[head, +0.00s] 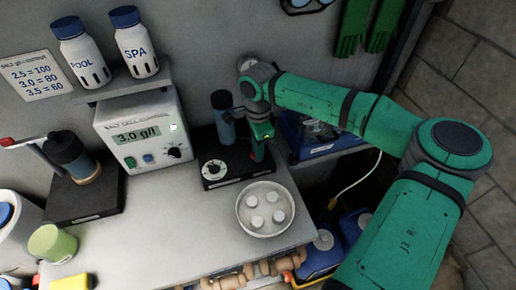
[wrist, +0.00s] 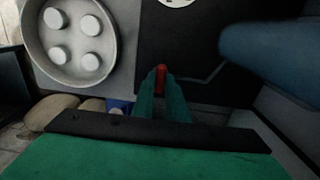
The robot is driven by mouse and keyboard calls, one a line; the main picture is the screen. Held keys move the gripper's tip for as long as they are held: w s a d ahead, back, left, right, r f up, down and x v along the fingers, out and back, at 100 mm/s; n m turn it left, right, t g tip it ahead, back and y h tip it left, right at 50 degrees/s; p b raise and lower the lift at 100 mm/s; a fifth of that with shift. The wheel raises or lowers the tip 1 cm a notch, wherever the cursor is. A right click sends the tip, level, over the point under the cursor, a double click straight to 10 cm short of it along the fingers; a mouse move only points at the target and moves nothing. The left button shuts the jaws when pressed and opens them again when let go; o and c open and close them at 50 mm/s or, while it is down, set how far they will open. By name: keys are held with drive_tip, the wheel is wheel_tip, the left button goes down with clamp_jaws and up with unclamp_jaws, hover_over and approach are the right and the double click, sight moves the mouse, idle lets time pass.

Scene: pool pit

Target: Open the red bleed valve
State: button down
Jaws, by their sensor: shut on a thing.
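The red bleed valve (wrist: 162,80) shows in the wrist view as a small narrow red piece between my fingertips. My gripper (head: 258,156) reaches down over the right side of a black base plate (head: 236,182) on the bench. In the wrist view its two green fingers (wrist: 161,84) are shut on the red valve from both sides. The valve's lower part and its joint to the base are hidden. In the head view my gripper covers the valve. A blue cylinder (head: 223,125) stands upright on the same base, left of my gripper, with a white dial (head: 214,170) in front.
A round dish (head: 265,209) with several white tablets lies close in front of the base. A salt cell controller (head: 145,130) stands to the left. Another black base carries a dark cylinder (head: 72,158) with a red handle. Bare bench (head: 175,215) lies between.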

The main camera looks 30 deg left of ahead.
drive_tip(key=c, duration=1.8)
unclamp_jaws()
drive_tip(key=shift+o, duration=0.2)
wheel_tip(320, 180, up, 11)
drive_tip(key=shift+f, duration=0.1)
